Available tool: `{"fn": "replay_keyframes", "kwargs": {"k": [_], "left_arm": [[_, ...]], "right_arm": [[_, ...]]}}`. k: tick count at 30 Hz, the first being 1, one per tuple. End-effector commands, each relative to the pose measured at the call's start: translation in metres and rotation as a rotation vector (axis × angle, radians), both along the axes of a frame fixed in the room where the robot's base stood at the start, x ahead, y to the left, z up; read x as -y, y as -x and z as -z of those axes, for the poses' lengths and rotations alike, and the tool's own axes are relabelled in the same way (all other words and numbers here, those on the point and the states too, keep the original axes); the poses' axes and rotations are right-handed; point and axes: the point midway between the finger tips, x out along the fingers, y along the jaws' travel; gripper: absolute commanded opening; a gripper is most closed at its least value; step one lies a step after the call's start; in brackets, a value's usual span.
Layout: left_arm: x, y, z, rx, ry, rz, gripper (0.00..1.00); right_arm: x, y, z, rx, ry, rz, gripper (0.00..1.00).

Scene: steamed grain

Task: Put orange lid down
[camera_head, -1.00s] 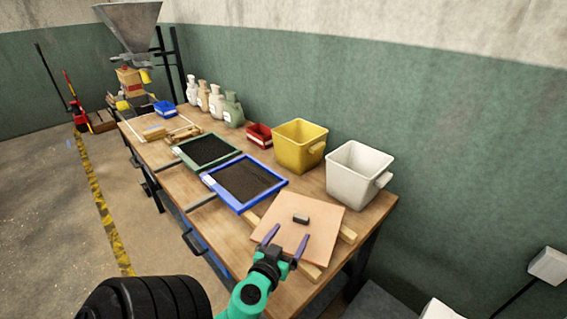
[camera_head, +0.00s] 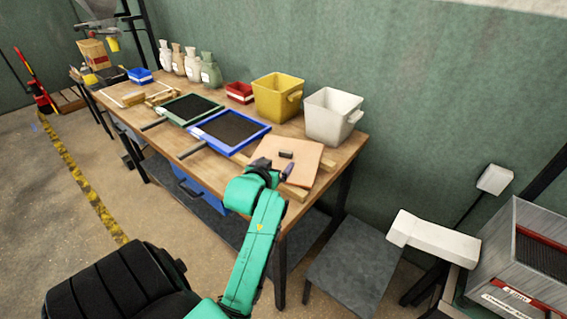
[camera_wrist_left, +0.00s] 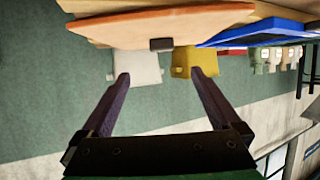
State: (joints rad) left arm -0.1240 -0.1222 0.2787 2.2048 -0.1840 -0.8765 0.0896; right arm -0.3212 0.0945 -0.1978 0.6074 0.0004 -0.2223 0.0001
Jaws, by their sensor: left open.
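The orange lid (camera_head: 305,162), a flat pale-orange square board with a small dark handle (camera_head: 286,154), lies on wooden bars at the near right end of the workbench. My left gripper (camera_head: 277,167) is at the lid's near side, partly hidden by its own wrist. In the left wrist view, which is upside down, the left gripper (camera_wrist_left: 160,75) is open with nothing between its fingers. The lid (camera_wrist_left: 200,22) and its handle (camera_wrist_left: 161,44) show beyond the fingertips, apart from them. My right gripper is not in view.
A white bin (camera_head: 332,118) and a yellow bin (camera_head: 277,98) stand behind the lid. A blue-framed tray (camera_head: 265,131) and a green-framed tray (camera_head: 160,117) lie to the left. A grey platform (camera_head: 355,270) is low at right, near a metal box (camera_head: 520,225).

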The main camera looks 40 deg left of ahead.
Motion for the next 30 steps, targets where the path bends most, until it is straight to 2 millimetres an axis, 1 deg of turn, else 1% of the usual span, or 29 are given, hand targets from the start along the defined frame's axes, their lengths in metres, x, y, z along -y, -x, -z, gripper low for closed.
{"fn": "replay_keyframes", "kwargs": {"k": [3,6,9,11,14,17,21,28,29,30], "left_arm": [[-0.012,-0.026,0.009,0.001,-0.001,-0.001,0.97],[-0.022,-0.048,0.020,0.000,0.000,-0.002,0.97],[-0.028,-0.063,0.027,0.001,0.000,-0.002,0.97],[-0.031,-0.068,0.029,0.000,-0.001,-0.003,0.97],[-0.036,-0.078,0.033,0.000,-0.001,-0.003,0.97],[-0.043,-0.092,0.040,0.000,-0.001,-0.004,0.97],[-0.050,-0.109,0.049,0.000,-0.001,-0.003,0.97],[-0.051,-0.111,0.050,0.001,-0.002,-0.003,0.97],[-0.051,-0.111,0.050,0.001,-0.002,-0.003,0.90],[-0.051,-0.111,0.050,0.001,-0.002,-0.003,0.75]], "right_arm": [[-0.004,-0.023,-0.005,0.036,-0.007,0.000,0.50],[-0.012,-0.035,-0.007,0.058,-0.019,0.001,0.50],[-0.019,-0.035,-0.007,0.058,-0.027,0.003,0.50],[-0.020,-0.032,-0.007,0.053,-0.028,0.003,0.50],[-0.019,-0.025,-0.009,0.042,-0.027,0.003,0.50],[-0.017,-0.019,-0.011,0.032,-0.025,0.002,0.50],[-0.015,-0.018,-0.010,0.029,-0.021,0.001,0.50],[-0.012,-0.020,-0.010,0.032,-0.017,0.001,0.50],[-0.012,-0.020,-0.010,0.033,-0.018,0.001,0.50],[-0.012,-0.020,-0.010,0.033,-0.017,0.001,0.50]]}}
